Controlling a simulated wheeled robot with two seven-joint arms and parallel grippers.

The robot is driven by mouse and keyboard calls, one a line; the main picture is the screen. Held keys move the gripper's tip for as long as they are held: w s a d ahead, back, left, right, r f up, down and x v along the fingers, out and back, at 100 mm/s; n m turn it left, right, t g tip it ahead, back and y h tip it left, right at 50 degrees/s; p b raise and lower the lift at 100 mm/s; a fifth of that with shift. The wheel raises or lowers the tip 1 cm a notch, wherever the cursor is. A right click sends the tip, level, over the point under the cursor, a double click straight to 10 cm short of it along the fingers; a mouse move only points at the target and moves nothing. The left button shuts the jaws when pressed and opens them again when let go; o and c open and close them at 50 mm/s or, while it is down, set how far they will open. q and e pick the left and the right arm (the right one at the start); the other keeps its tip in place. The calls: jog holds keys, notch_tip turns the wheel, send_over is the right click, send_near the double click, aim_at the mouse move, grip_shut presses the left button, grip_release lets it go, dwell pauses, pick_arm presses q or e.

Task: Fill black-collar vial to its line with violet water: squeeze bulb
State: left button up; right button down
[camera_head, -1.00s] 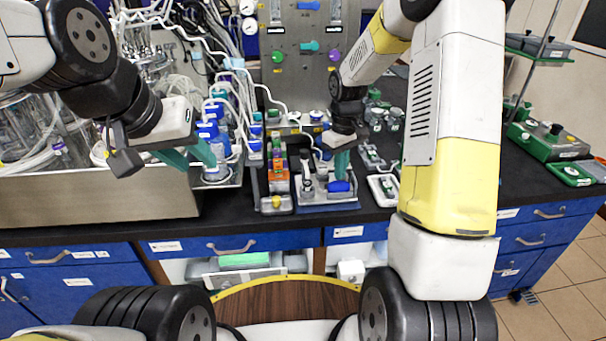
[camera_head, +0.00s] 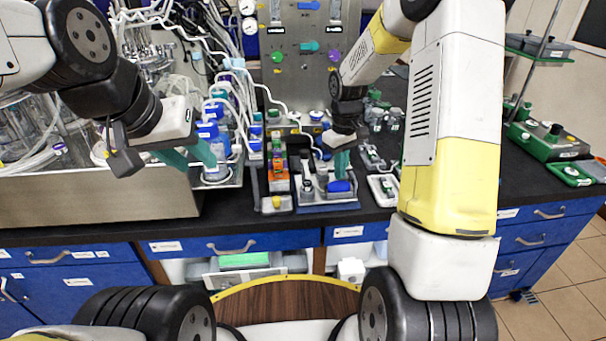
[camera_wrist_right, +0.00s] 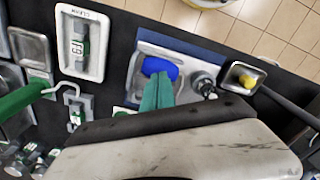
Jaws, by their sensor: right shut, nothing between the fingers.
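The blue squeeze bulb (camera_head: 339,186) lies on a grey and blue station tray (camera_head: 325,207) near the bench's front edge. In the right wrist view the bulb (camera_wrist_right: 160,68) shows just beyond my right fingertips. My right gripper (camera_head: 341,165) points down at the bulb, its teal fingers (camera_wrist_right: 157,92) together with nothing between them. Whether they touch the bulb I cannot tell. A dark-topped upright piece (camera_head: 308,184) stands left of the bulb; whether it is the black-collar vial is unclear. No liquid level is readable. My left gripper (camera_head: 190,155) is open and empty at the left.
Blue-capped bottles (camera_head: 214,150) with white tubing stand left of the station. An orange block (camera_head: 278,180) is just beside it. A white tray (camera_head: 384,190) lies to the right. A metal panel with valves (camera_head: 305,60) rises behind.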

jog(key=shift+f, duration=0.1)
dwell(0.5)
jog(key=shift+f, duration=1.4)
jog(key=shift+r, duration=1.5)
jog(key=shift+f, duration=0.1)
